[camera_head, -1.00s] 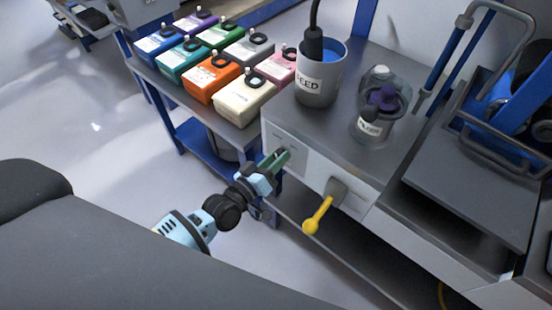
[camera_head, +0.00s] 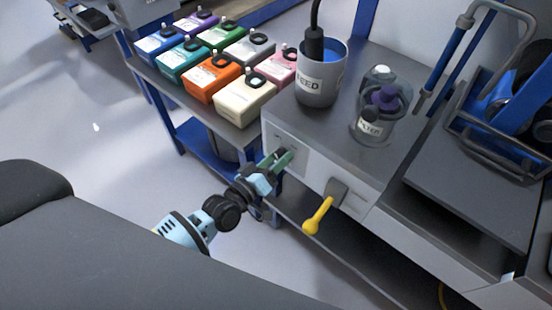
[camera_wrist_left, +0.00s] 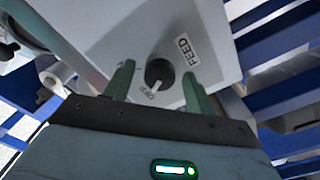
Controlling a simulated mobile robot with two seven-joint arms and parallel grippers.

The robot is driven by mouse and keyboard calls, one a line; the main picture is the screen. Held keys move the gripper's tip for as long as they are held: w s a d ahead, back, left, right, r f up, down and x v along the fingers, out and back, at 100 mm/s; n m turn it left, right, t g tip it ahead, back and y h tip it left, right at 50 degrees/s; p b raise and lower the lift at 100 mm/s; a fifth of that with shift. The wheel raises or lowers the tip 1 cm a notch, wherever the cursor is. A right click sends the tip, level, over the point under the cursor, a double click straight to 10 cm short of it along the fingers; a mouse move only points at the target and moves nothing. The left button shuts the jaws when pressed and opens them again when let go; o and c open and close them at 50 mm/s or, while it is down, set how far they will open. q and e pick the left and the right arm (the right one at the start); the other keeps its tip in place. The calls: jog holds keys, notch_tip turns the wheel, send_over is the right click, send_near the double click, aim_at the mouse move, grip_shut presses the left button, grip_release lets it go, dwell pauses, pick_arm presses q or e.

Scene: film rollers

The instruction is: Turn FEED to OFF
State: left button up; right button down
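The black round FEED knob (camera_wrist_left: 158,72) sits on a light grey panel, with a white FEED label (camera_wrist_left: 187,50) at its upper right. Lettering that looks like OFF (camera_wrist_left: 148,95) is below it; a white pointer mark on the knob's lower edge faces that side. My left gripper (camera_wrist_left: 157,82) is open, its two green fingers on either side of the knob with gaps to it. In the head view the left gripper (camera_head: 284,159) is at the cabinet's front panel (camera_head: 290,146) and hides the knob. My right gripper is not in view.
A yellow-handled lever (camera_head: 318,215) sticks out to the right of the gripper. Above are a grey FEED cup (camera_head: 317,88) and a FILTER jar (camera_head: 372,127). Several coloured boxes (camera_head: 213,77) stand on the left shelf. Open floor (camera_head: 110,140) lies left.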

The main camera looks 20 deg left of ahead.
pick_arm(q)
jog(key=v, duration=0.7)
jog(key=shift+s+a, duration=0.15)
jog(key=shift+s, duration=0.2)
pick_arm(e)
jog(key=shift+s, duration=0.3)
pick_arm(q)
jog(key=shift+r, duration=0.1)
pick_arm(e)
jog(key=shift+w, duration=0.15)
pick_arm(q)
jog(key=s+a+f+m+g+y+p, duration=0.1)
jog(key=s+m+g+y+p, duration=0.3)
jog(key=s+p, duration=0.8)
jog(key=s+m+g, duration=0.2)
jog(key=s+g, duration=0.2)
jog(key=s, duration=1.2)
jog(key=shift+s+a+m, duration=0.25)
jog(key=shift+a+m, duration=0.1)
jog(key=shift+m, duration=0.05)
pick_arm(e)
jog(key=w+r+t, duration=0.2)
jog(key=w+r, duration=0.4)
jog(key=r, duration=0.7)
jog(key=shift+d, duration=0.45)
pick_arm(q)
jog(key=shift+f, duration=0.1)
